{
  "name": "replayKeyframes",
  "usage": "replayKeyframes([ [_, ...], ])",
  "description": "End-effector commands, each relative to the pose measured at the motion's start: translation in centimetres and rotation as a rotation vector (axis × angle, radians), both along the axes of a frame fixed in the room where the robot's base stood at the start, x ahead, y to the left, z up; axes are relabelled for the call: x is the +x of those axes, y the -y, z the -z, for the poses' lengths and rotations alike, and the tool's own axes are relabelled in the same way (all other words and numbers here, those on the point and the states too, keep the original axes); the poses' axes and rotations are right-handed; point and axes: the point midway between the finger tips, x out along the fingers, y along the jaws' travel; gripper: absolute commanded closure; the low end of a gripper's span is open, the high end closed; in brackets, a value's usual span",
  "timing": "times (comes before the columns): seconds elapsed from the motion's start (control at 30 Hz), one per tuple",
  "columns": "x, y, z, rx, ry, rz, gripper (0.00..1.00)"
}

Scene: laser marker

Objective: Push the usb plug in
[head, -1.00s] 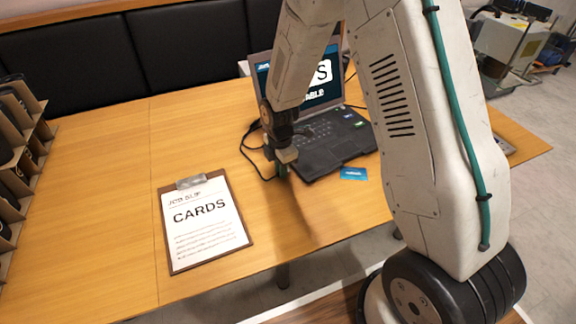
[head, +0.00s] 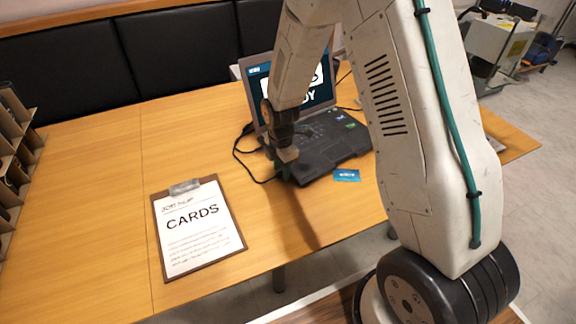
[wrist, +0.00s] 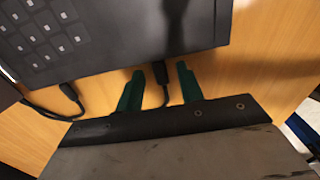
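The open laptop (head: 325,150) stands on the wooden table; its edge also shows in the wrist view (wrist: 120,58). The black usb plug (wrist: 160,72) meets the laptop's edge, with its cable running back under my gripper. No clear gap shows between plug and laptop. My gripper (wrist: 159,85) has its two green fingers apart, one on each side of the plug, with space between. In the head view my gripper (head: 283,172) is low at the laptop's left front corner, hiding the plug.
A second black cable (wrist: 66,90) runs into the laptop edge left of the plug. A blue card (head: 347,175) lies before the laptop. A clipboard (head: 234,242) marked CARDS lies at the front. A cardboard rack (head: 20,150) stands at far left. The table between is clear.

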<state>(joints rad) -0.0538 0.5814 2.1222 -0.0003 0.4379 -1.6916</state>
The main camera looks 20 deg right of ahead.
Motion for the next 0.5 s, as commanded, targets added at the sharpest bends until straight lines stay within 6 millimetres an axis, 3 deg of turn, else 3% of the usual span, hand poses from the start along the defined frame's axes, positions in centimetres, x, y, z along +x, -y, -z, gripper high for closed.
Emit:
replayKeyframes([
  [0.5, 0.1, 0.1, -7.1, 0.000, 0.002, 0.001, 0.63],
])
